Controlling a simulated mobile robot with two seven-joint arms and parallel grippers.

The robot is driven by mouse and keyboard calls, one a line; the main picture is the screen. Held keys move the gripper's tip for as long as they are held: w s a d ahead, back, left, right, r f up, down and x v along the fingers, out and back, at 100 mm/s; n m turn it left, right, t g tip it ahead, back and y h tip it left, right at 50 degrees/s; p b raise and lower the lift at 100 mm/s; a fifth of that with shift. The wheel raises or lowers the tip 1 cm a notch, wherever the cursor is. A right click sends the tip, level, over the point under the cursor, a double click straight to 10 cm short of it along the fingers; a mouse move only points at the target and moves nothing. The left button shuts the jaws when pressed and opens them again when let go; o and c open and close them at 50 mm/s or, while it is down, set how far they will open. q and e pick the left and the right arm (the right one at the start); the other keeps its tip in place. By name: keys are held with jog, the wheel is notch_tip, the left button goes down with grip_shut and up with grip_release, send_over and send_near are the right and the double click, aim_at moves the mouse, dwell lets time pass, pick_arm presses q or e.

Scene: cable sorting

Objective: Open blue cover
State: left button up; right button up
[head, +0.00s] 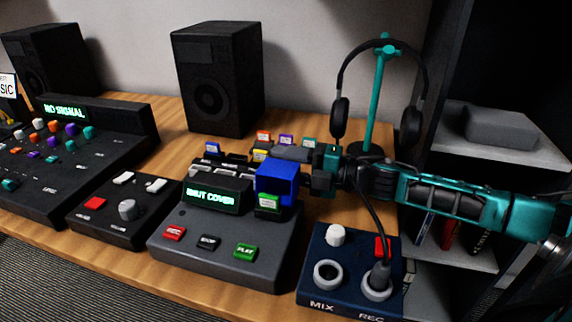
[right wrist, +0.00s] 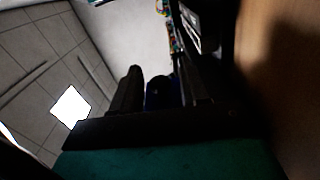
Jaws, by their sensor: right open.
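The blue cover (head: 277,178) is a boxy part at the right of the grey device (head: 222,248), whose green display (head: 210,196) reads "SHUT COVER". A green labelled piece (head: 268,203) shows just below the cover. My right gripper (head: 303,168) comes in from the right and is open at the cover's right side. In the right wrist view a dark blue shape (right wrist: 161,92), likely the cover, shows between the two dark fingers. Whether they touch it I cannot tell. The gripper hides the cover's right side. My left gripper is not in view.
A navy box (head: 350,262) marked MIX and REC, with a plugged cable, stands in front right. Headphones on a teal stand (head: 378,95) are behind my right arm. Several coloured labelled pieces lie behind the device. A black control box (head: 122,212) stands to its left.

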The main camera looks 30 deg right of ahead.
jog(key=shift+c, duration=0.3)
grip_shut()
dwell(0.4)
